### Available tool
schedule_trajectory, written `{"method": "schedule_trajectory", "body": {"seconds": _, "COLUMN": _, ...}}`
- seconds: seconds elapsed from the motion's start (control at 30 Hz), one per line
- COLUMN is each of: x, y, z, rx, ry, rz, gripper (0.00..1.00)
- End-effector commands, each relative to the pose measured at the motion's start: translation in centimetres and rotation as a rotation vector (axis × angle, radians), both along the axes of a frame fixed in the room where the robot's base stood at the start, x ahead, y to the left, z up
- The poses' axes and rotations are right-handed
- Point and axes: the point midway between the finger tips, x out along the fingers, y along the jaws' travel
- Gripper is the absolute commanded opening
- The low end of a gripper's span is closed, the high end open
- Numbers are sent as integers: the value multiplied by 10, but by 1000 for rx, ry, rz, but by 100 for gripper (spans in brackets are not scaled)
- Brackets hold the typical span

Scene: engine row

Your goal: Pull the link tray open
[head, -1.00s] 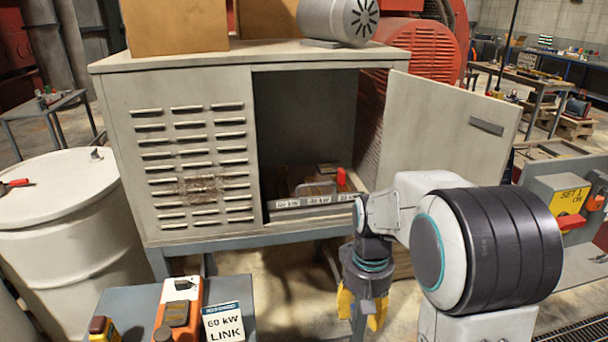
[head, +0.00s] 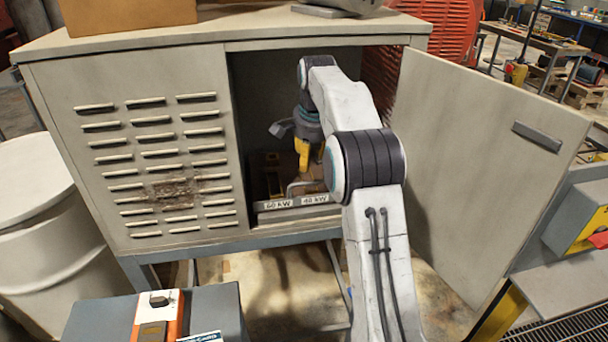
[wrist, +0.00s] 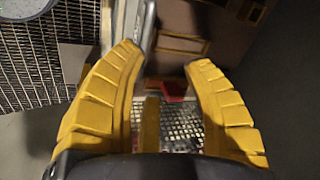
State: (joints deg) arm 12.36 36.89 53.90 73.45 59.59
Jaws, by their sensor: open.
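The link tray (head: 272,214) sits low inside the open right bay of the grey cabinet. Its front strip carries labels reading 60 kW and 40 kW; its right end is hidden behind my arm. A grey bar handle (head: 297,186) stands just behind the strip. My gripper (head: 303,162) reaches into the bay, pointing down above the tray near the handle. In the wrist view my gripper (wrist: 165,55) has its yellow fingers spread with nothing held. Brown compartments (wrist: 195,22) and a small red part (wrist: 174,91) show beyond them. Whether the fingers straddle the handle, I cannot tell.
The cabinet door (head: 480,150) is swung open at the right of my arm. A louvred panel (head: 150,150) closes the left bay. A white drum (head: 35,220) stands at the left. A grey box (head: 220,300) with an orange device is in front.

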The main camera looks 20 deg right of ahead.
Motion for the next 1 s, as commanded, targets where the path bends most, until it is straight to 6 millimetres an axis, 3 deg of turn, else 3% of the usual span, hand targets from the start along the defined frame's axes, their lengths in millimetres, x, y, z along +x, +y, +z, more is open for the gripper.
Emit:
{"method": "schedule_trajectory", "body": {"seconds": 0.5, "x": -18, "y": 4, "z": -4, "rx": 124, "ry": 53, "rz": -461, "gripper": 45}}
{"method": "schedule_trajectory", "body": {"seconds": 0.67, "x": -17, "y": 4, "z": -10, "rx": 133, "ry": 51, "rz": -499, "gripper": 45}}
{"method": "schedule_trajectory", "body": {"seconds": 1.0, "x": -9, "y": 2, "z": -50, "rx": 133, "ry": 53, "rz": -501, "gripper": 45}}
